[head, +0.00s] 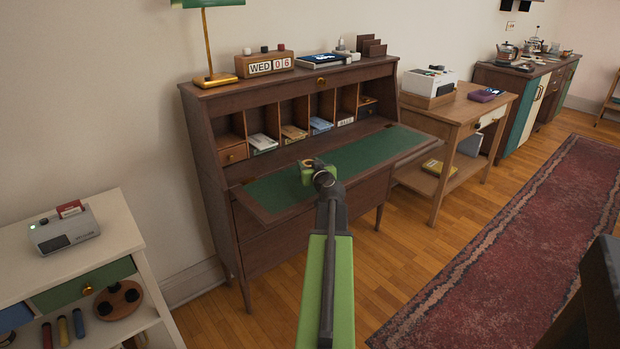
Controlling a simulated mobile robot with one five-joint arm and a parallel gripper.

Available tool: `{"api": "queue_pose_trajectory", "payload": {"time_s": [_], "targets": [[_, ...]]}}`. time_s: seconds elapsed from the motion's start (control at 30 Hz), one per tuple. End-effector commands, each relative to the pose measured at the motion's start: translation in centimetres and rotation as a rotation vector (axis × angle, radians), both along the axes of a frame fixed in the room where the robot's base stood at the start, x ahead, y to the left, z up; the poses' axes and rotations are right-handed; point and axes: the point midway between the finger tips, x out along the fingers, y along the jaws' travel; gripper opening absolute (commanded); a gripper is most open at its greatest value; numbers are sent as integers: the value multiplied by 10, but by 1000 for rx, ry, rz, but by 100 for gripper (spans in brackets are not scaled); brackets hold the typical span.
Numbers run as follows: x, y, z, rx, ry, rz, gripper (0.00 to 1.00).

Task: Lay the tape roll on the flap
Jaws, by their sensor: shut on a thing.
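The flap (382,151) of the dark wooden desk is folded down. Its top is lined in green with a wooden border, and what shows of it is bare. My gripper (309,167) is over the left-middle part of the flap in the head view. It is shut on the tape roll (308,161), of which only a small tan bit shows at the jaws. My wrist and the green gripper body hide most of the roll. I cannot tell whether the roll touches the flap or hangs above it.
Pigeonholes behind the flap hold papers and booklets (293,132). A lamp (207,50) and a date block (265,65) stand on the desk top. A side table (460,108) stands to the right, a white shelf unit (110,232) at left. The flap's right half is clear.

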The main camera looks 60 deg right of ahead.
Motion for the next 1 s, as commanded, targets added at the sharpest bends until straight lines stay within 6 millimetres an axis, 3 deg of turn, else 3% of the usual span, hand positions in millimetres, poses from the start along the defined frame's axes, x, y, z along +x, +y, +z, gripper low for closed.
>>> {"api": "queue_pose_trajectory", "payload": {"time_s": [0.23,0.63,0.67,0.8,1.0], "targets": [[-1,0,-42,0,0,0,9],[-1,-1,-44,0,0,-1,9],[-1,-1,-43,0,0,-1,50],[-1,-1,-42,0,0,-1,69],[-2,-1,-42,0,0,-2,70]]}}
